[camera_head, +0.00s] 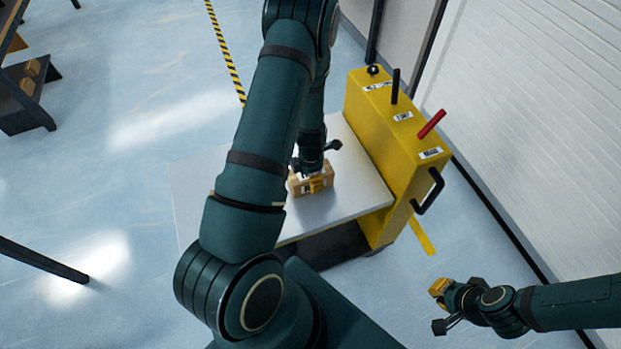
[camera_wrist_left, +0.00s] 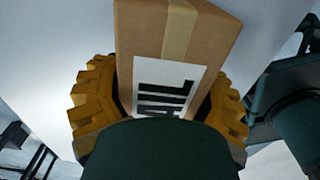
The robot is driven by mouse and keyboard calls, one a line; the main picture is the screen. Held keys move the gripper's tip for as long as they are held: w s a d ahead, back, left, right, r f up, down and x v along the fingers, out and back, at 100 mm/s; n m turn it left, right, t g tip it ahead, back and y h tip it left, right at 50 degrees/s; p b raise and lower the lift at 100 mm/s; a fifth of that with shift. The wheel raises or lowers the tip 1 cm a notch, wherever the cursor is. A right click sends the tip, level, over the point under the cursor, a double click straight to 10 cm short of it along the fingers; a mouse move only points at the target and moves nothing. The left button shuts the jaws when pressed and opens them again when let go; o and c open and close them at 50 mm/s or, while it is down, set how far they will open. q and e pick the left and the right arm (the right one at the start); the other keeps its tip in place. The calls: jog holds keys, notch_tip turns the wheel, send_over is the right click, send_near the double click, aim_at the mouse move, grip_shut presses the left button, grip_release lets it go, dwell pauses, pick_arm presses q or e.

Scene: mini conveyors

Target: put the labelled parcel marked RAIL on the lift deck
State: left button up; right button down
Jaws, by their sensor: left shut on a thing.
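The brown cardboard parcel (camera_head: 297,187) is over the pale lift deck (camera_head: 362,190) in the head view. In the left wrist view the parcel (camera_wrist_left: 222,38) fills the middle, with a tape strip and a white label whose visible letters read "AIL"; the rest is hidden. My left gripper (camera_head: 316,184) is shut on the parcel, and its yellow fingers (camera_wrist_left: 160,105) lie on both sides of it. I cannot tell whether the parcel touches the deck. My right gripper (camera_head: 439,290) is off to the right, away from the deck; its finger opening is not clear.
The lift's yellow housing (camera_head: 385,140), with levers and a black handle (camera_head: 430,192), rises along the deck's right side. A white wall (camera_head: 545,110) stands beyond it. A dark rack (camera_head: 25,95) stands at the upper left. The deck is bare around the parcel.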

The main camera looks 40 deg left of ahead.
pick_arm(q)
jog(key=shift+f, duration=0.3)
jog(key=shift+r, duration=0.1)
jog(key=o, duration=1.4)
jog(key=shift+c, duration=0.2)
